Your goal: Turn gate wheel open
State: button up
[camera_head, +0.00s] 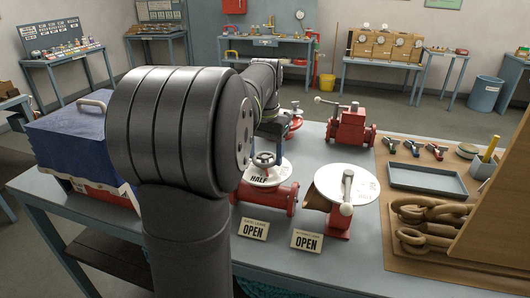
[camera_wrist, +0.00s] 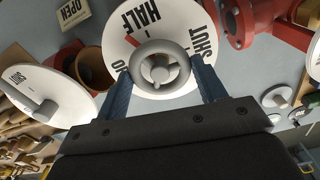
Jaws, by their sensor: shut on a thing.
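The grey gate wheel (camera_head: 264,159) sits over a white dial (camera_head: 257,180) on a red flanged valve (camera_head: 278,200). In the wrist view the wheel (camera_wrist: 160,66) is a round ring above the dial (camera_wrist: 191,22), which reads HALF and SHUT, with a third word partly hidden at left. A red mark shows near HALF. My gripper (camera_wrist: 162,72) has one blue finger on each side of the wheel and is shut on its rim. In the head view my arm hides much of the gripper. A placard reading OPEN (camera_head: 253,229) stands before the valve.
A lever valve with a white dial (camera_head: 361,187) stands close on the right, with its own OPEN placard (camera_head: 307,241). Another red valve (camera_head: 350,127) stands behind. A brown chain (camera_head: 428,218) and a grey tray (camera_head: 428,180) lie at right. A blue-draped box (camera_head: 80,140) is at left.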

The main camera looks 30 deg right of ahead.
aim_at(265, 157)
jog(key=n, duration=0.6)
jog(key=shift+n, duration=0.3)
jog(key=n, duration=0.6)
jog(key=shift+r+n, duration=0.1)
jog(key=shift+n, duration=0.2)
jog(key=o, duration=1)
notch_tip(265, 157, up, 17)
jog(key=shift+r, duration=0.15)
dwell(0.4)
